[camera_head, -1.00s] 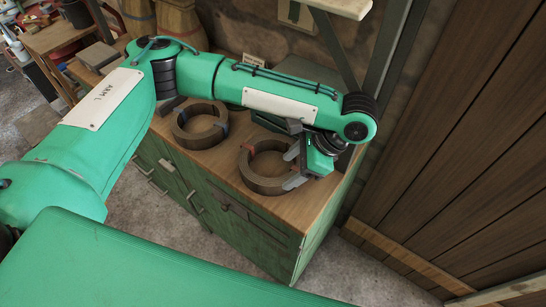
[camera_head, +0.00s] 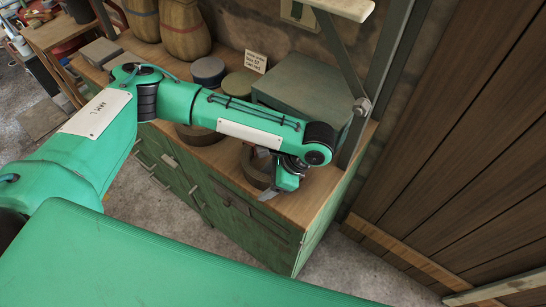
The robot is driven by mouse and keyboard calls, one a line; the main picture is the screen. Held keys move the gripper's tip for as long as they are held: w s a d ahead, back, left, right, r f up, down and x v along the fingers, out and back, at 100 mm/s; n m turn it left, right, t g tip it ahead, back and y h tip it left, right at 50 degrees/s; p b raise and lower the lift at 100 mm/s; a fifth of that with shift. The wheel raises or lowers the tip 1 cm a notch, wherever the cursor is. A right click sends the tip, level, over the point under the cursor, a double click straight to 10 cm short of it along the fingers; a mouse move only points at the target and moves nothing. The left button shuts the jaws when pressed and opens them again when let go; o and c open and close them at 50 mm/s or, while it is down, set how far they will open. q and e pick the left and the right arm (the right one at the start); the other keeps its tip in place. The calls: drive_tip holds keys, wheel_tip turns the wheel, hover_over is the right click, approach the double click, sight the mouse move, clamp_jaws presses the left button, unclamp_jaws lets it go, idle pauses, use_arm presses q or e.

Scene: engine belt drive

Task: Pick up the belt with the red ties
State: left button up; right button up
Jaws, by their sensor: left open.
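The belt with the red ties (camera_head: 251,168) is a thick brown coil lying flat on the wooden top of the green cabinet. My left arm and gripper cover much of it, and I cannot make out its red ties now. My left gripper (camera_head: 267,178) is open over the right part of this coil, one pale fingertip at its near right edge. I cannot tell whether the fingers straddle the coil's wall or touch it. A second brown coil (camera_head: 197,138) lies to the left, mostly hidden behind my forearm. My right gripper is not in view.
A grey-green case (camera_head: 300,92) stands behind my forearm, beside a metal post (camera_head: 380,85). Round tins (camera_head: 208,70), a small sign (camera_head: 256,62) and sacks (camera_head: 183,28) stand at the back. The cabinet top (camera_head: 305,207) is bare at its near right.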

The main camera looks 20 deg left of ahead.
use_arm(q)
clamp_jaws()
drive_tip(key=shift+r, duration=0.2)
